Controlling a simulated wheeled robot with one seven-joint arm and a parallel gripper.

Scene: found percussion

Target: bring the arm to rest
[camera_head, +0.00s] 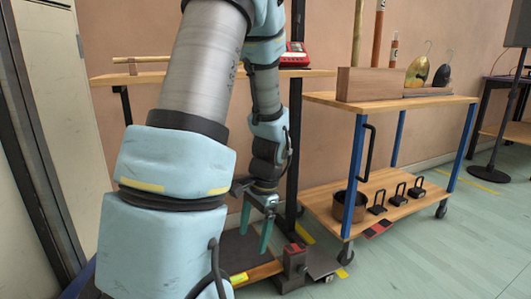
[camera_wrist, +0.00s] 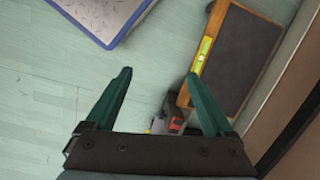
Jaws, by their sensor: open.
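My arm stands large in the left half of the head view, bent over with its end hanging down. My gripper (camera_head: 257,224) points downward in front of the bench and holds nothing. Its two green fingers also show in the wrist view (camera_wrist: 160,95), spread wide apart with bare floor between them. Part of the low area behind my arm is hidden in the head view.
A wooden trolley (camera_head: 420,101) with blue posts stands at right, carrying a wooden block, a pot (camera_head: 350,205) and several black weights below. A low dark-topped platform (camera_wrist: 240,60) and a blue-edged metal plate (camera_wrist: 105,15) lie near my gripper.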

